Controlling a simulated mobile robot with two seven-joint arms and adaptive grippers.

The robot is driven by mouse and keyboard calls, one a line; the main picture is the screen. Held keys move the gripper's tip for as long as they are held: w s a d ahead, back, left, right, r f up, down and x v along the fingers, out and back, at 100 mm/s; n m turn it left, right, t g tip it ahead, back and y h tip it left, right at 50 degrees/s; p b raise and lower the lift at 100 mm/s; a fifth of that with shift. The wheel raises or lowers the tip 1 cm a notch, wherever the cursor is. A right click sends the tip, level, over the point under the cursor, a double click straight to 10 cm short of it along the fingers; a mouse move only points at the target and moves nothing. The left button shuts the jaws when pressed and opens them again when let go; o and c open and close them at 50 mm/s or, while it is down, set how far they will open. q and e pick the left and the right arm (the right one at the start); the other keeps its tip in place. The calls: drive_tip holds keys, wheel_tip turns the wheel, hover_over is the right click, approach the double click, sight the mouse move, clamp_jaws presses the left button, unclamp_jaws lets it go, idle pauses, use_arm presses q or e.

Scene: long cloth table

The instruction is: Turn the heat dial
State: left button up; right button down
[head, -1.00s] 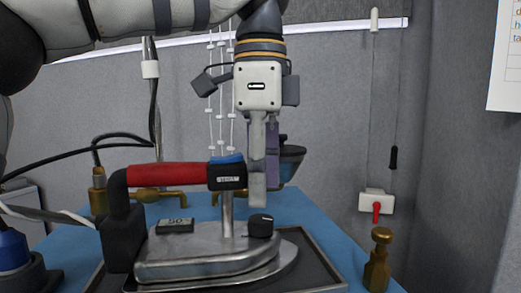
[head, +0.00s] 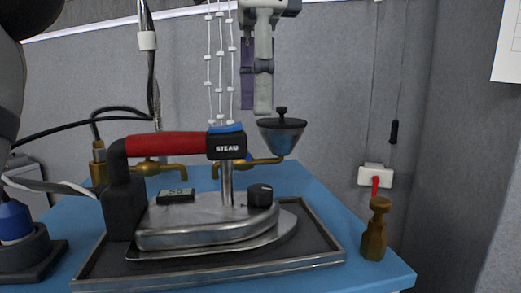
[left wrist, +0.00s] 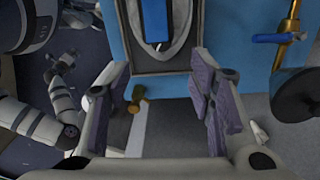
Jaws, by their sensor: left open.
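The heat dial is the black knob (head: 260,195) on top of the steel iron (head: 205,222), near its right end. A small dark display (head: 176,195) sits left of it and seems to read 55. The iron has a red handle (head: 165,146). My left gripper (head: 257,108) is above and behind the iron, well clear of the dial, its fingers pointing down. In the left wrist view it (left wrist: 160,82) is open and empty, with the iron's base (left wrist: 158,45) beyond, cut off at the top. The dial cannot be made out there. My other arm shows at the left; its gripper is unclear.
The iron rests on a dark tray (head: 100,258) on the blue table (head: 305,190). A brass bottle-like piece (head: 375,230) stands at the right front.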

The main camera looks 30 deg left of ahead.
sight(260, 188)
use_arm(q)
wheel_tip(260, 188, down, 12)
drive_tip(key=shift+r+b, duration=0.2)
drive_tip(key=shift+b, duration=0.45)
use_arm(e)
drive_tip(key=shift+s+f+g, duration=0.5)
drive_tip(key=shift+s+f, duration=0.4)
drive_tip(key=shift+s, duration=0.1)
use_arm(q)
clamp_jaws()
drive_tip(key=shift+s+r+m+p, duration=0.3)
drive_tip(key=shift+r+m+p, duration=0.15)
drive_tip(key=shift+m+p, duration=0.2)
drive_tip(key=shift+w+f, duration=0.1)
drive_tip(key=shift+w, duration=0.05)
drive_tip(key=shift+w+f+m, duration=0.15)
drive_tip(key=shift+f+m, duration=0.05)
drive_tip(key=shift+m, duration=0.05)
use_arm(e)
drive_tip(key=shift+w+r+t, duration=0.5)
drive_tip(key=shift+w+r, duration=0.45)
drive_tip(key=shift+w, duration=0.1)
